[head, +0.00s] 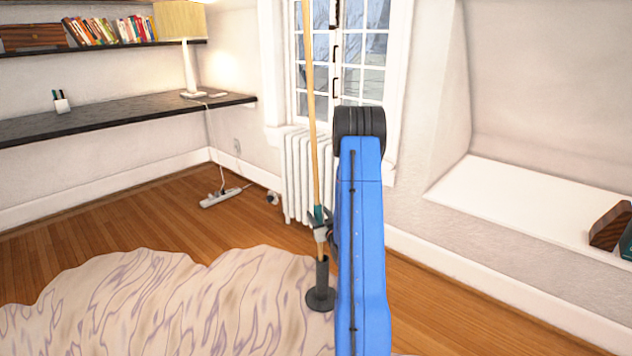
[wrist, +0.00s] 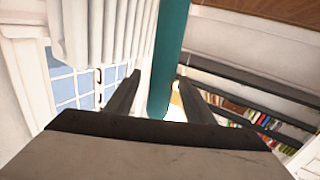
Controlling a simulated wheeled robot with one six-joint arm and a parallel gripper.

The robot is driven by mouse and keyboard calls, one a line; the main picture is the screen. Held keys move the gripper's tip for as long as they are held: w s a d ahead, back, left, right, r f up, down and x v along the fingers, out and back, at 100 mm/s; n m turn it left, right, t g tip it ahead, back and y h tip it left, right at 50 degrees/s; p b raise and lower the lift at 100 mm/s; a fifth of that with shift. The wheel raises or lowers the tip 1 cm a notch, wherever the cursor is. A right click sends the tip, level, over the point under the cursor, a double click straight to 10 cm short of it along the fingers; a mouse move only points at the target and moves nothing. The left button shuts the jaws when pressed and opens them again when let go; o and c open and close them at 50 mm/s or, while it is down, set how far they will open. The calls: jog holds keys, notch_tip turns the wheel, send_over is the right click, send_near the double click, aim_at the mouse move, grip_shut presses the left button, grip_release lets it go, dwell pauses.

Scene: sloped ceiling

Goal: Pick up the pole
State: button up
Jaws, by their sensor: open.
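The pole (head: 311,120) is a thin, light wooden rod with a teal section low down. It stands nearly upright in a dark grey round-footed holder (head: 320,297) on the rug. My gripper (head: 321,229) is at the pole's lower part, by the teal section, partly hidden by my blue arm. In the wrist view, the teal section of the pole (wrist: 170,60) appears between the two dark fingers of my open gripper (wrist: 158,78), with a gap to the left finger. I cannot tell whether the right finger touches it.
A white radiator (head: 297,175) stands behind the pole under the window (head: 365,60). A power strip (head: 222,197) lies on the floor. A dark shelf desk (head: 120,117) runs along the left wall.

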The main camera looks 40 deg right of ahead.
aim_at(315, 189)
jog(key=x, duration=0.4)
jog(key=shift+f, duration=0.25)
jog(key=shift+a, duration=0.1)
grip_shut()
jog(key=shift+r, duration=0.1)
notch_tip(315, 189, up, 10)
jog(key=shift+f, duration=0.1)
dwell(0.5)
